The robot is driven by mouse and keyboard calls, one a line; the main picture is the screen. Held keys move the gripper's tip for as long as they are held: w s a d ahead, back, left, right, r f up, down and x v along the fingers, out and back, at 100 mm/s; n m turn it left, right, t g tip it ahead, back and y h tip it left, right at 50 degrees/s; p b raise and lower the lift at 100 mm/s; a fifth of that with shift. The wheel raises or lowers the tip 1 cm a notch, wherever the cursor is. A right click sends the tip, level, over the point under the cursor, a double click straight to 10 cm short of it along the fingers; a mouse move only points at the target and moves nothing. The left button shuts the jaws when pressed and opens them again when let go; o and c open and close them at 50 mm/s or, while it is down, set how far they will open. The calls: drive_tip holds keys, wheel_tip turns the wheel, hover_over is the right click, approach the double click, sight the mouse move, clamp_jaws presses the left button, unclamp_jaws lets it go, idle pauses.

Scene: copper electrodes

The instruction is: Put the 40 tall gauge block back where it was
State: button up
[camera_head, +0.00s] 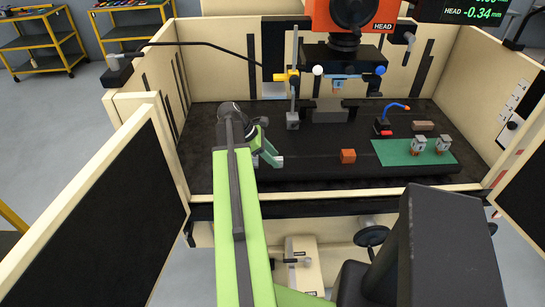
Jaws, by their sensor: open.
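My gripper (268,158), at the end of my green arm, is open over the left part of the dark machine table (310,173). I see nothing between its jaws, though the arm hides part of that area. No block can be surely told as the 40 tall gauge block at this size. A low brownish block (423,126) lies farther back on the right. Two small grey and copper-coloured pieces (418,146) (443,144) stand on a green mat (400,157).
The orange machine head (351,14) hangs above a grey vise-like block (329,111). A stand with a yellow clamp (287,76) rises behind my gripper. A blue hose on a dark base (382,127) stands right of centre. Cream walls (140,75) enclose the table.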

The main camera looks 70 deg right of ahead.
drive_tip(key=shift+r+p, duration=0.35)
drive_tip(key=shift+r, duration=0.1)
drive_tip(key=p+v, duration=0.8)
drive_tip(key=v, duration=0.2)
drive_tip(key=shift+w+r+p, duration=0.15)
drive_tip(key=shift+r+p, duration=0.25)
drive_tip(key=shift+w+a+r, duration=0.2)
drive_tip(key=shift+w+a, duration=0.05)
drive_tip(key=shift+w, duration=0.1)
drive_tip(key=shift+s, duration=0.1)
